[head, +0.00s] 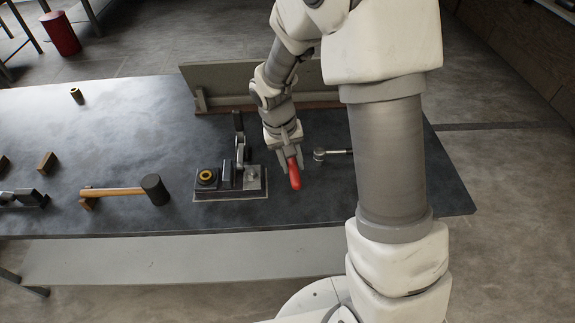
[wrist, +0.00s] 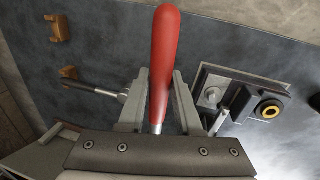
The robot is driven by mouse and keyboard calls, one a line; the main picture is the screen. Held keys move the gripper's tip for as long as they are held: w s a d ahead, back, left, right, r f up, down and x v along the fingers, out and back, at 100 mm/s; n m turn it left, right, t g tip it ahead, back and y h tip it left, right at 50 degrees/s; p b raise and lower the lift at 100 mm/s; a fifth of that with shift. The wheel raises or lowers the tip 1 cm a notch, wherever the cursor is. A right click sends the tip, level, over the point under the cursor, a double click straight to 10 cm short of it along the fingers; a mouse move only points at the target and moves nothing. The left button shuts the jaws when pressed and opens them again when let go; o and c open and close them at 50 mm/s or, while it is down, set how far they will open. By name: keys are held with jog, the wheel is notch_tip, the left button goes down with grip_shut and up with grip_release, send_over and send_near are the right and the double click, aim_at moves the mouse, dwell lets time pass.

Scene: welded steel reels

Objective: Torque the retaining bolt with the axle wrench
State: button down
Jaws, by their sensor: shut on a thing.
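My gripper (head: 288,153) is shut on a red-handled tool (head: 294,174), held over the table to the right of the fixture. In the wrist view the red handle (wrist: 165,50) rises between the two fingers, with a metal shaft below it; its lower end is hidden. A wrench with a round metal head (head: 319,154) lies right of my gripper, its handle partly hidden behind my arm. The fixture plate (head: 228,194) carries an upright clamp lever (head: 240,140), a silver bolt-like head (head: 252,174) and a yellow ring (head: 206,177). My gripper is apart from the fixture.
A mallet (head: 154,189) lies left of the fixture. A grey upright panel (head: 222,82) stands along the back edge. The middle-left tabletop (head: 115,140) is clear.

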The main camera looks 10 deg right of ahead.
jog(key=s+a+f+m+b, duration=0.1)
jog(key=s+a+f+b, duration=0.2)
jog(key=a+b, duration=0.2)
jog(key=s+a+f+m+b, duration=0.1)
jog(key=s+a+b, duration=0.3)
jog(key=a, duration=0.5)
jog(key=shift+a+f+m+g+b, duration=0.35)
jog(key=shift+f+b, duration=0.55)
jog(key=shift+b, duration=0.2)
jog(key=shift+d, duration=0.1)
jog(key=w+d+n+t+p, duration=0.1)
jog(key=w+d+n+p, duration=0.4)
jog(key=d+n, duration=0.3)
jog(key=w+d+n+t+y+p, duration=0.1)
jog(key=w+d+n+p, duration=0.4)
jog(key=d+n, duration=0.4)
jog(key=shift+w+d+f+t+y, duration=0.2)
jog(key=shift+d+f+t+y, duration=0.2)
jog(key=shift+d, duration=0.85)
jog(key=shift+f, duration=0.1)
